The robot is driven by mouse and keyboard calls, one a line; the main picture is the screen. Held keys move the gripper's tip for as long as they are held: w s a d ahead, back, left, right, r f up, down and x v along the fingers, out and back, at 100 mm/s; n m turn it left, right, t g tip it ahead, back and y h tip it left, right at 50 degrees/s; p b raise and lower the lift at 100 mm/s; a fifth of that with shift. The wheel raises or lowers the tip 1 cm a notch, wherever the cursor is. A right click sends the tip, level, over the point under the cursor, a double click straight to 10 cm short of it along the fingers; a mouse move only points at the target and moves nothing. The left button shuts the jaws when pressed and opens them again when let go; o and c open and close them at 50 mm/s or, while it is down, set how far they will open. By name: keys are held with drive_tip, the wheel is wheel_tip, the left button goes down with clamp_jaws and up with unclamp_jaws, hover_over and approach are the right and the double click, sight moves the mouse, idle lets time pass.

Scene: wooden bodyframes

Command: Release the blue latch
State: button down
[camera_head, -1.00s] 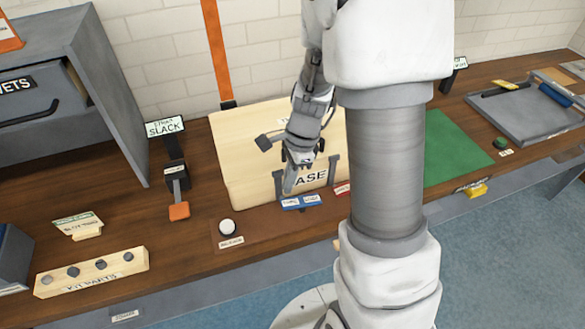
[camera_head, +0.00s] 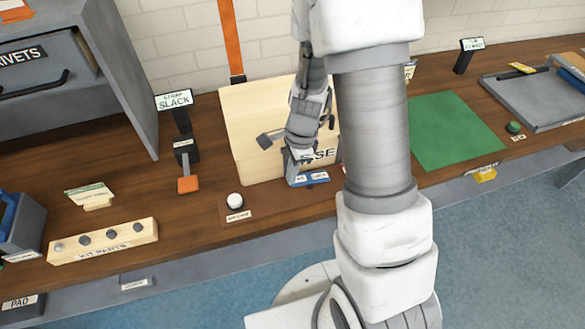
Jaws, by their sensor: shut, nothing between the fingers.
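The blue latch (camera_head: 312,179) is a small blue piece with white labels, low at the front foot of an upright pale wooden case (camera_head: 258,120). The case has dark lettering that ends in "SE", partly covered by my arm. My gripper (camera_head: 293,172) is shut and empty. It points down in front of the case, at the left end of the blue latch. I cannot tell whether it touches the latch. My arm hides the right part of the case.
A white round button (camera_head: 235,201) stands left of the latch. Further left are an orange-tipped lever (camera_head: 188,184) and a wooden kit-parts block (camera_head: 103,241). A green mat (camera_head: 456,132) lies right of my arm. A grey cabinet (camera_head: 75,100) stands at the left.

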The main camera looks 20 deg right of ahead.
drive_tip(key=shift+a+f+h+p, duration=0.2)
drive_tip(key=shift+a+h+p, duration=0.2)
drive_tip(key=shift+h+p, duration=0.9)
drive_tip(key=shift+a+f, duration=0.2)
drive_tip(key=shift+f, duration=0.6)
drive_tip(key=shift+r+y, duration=0.2)
drive_tip(key=shift+y, duration=0.1)
drive_tip(key=shift+r+p, duration=0.1)
drive_tip(key=shift+p, duration=0.2)
drive_tip(key=shift+r+p, duration=0.65)
drive_tip(key=shift+r, duration=0.05)
